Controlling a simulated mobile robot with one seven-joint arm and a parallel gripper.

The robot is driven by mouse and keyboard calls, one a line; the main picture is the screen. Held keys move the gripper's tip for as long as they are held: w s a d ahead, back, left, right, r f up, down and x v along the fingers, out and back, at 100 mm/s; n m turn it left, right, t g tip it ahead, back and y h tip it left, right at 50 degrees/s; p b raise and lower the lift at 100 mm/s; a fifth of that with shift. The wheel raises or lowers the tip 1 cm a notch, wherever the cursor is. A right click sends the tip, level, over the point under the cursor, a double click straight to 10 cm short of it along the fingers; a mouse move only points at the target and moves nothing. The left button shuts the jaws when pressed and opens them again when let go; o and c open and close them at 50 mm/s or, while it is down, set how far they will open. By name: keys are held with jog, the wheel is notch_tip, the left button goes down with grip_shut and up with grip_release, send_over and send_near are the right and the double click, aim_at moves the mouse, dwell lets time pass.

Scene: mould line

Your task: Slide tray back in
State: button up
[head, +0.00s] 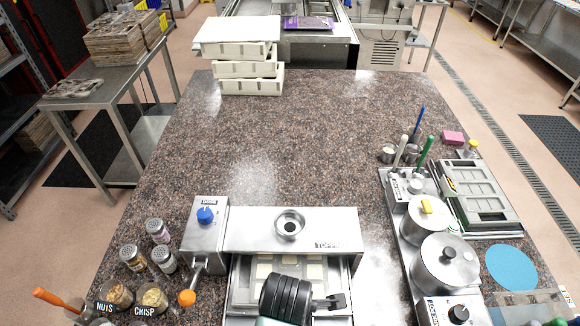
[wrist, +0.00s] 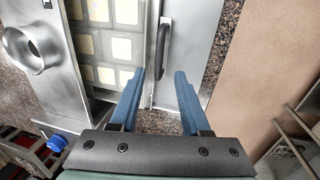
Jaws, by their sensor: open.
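The tray (head: 236,290) sticks out toward me from under the steel topper housing (head: 340,232). It holds a mould with several cream squares, which also shows in the wrist view (wrist: 120,48). A dark bar handle (wrist: 163,48) is on the tray's front panel (wrist: 192,45). My gripper (wrist: 160,73) is open and empty, its two blue fingers on either side of the handle's line. The handle's near end lies by the gap between the fingertips; I cannot tell whether they touch it. In the head view my wrist hides part of the tray.
A box with a blue knob (head: 205,215) stands left of the housing, with several jars (head: 160,258) nearby. Steel pots (head: 445,262) stand on the right. The counter (head: 300,130) behind the housing is clear up to stacked white trays (head: 250,68).

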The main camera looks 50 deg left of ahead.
jog(key=f, duration=0.4)
jog(key=w+a+f, duration=0.1)
jog(key=f, duration=0.1)
jog(key=shift+f+p, duration=0.15)
jog(key=shift+p, duration=0.15)
grip_shut()
dwell(1.1)
